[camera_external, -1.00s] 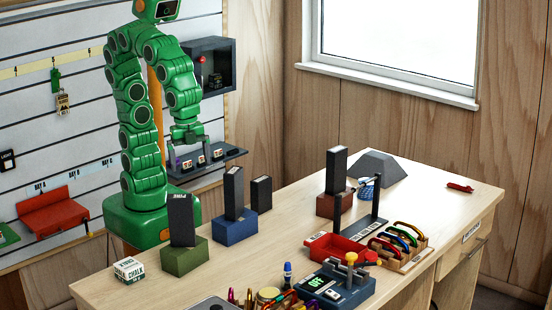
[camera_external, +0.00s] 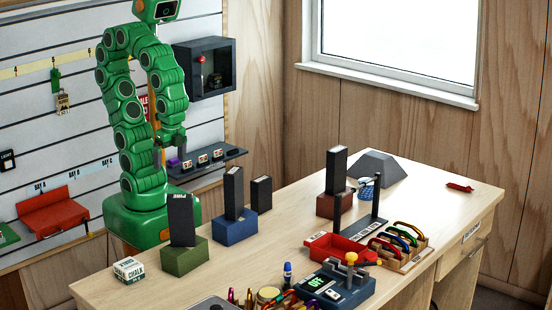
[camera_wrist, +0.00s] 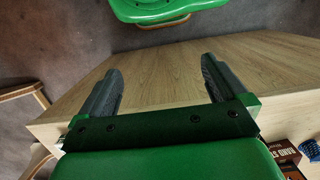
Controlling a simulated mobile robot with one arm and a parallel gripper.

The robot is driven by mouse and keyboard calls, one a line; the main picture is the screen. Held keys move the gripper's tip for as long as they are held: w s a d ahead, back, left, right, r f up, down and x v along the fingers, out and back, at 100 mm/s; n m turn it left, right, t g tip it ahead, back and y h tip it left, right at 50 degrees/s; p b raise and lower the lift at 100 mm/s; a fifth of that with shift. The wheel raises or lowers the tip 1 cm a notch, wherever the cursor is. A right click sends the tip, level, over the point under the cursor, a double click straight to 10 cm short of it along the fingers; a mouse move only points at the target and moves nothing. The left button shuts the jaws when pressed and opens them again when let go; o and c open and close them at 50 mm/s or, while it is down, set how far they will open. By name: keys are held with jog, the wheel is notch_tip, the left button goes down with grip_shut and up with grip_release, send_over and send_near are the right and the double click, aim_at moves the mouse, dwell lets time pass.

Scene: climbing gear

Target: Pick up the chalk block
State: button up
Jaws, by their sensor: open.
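The chalk block (camera_external: 129,269) is a small white and green box with "CHALK" lettering, resting on the near left corner of the wooden table (camera_external: 330,222). My gripper (camera_wrist: 160,85) is open in the wrist view, its two grey fingers wide apart with nothing between them. The chalk block cannot be made out in the wrist view.
A green stand (camera_external: 186,258) with an upright dark block is right of the chalk block. A blue stand (camera_external: 235,228) and a red-brown stand (camera_external: 335,205) are farther right. A red tray (camera_external: 336,249) and a carabiner rack (camera_external: 402,252) crowd the front right.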

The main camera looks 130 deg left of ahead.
notch_tip(320, 180, up, 6)
jog(key=w+d+r, duration=0.2)
jog(key=w+d, duration=0.3)
jog(key=w, duration=0.5)
send_over(122, 269)
jog(key=w, duration=0.1)
notch_tip(122, 269, down, 4)
jog(key=r, duration=0.1)
notch_tip(122, 269, down, 11)
jog(key=shift+w+f, duration=0.15)
jog(key=shift+f, duration=0.05)
jog(key=shift+s+f, duration=0.25)
jog(key=shift+f, duration=0.95)
jog(key=shift+s+f, duration=0.2)
jog(key=shift+f, duration=1)
jog(key=shift+s+f, duration=0.25)
jog(key=shift+f, duration=0.95)
jog(key=c, duration=1.1)
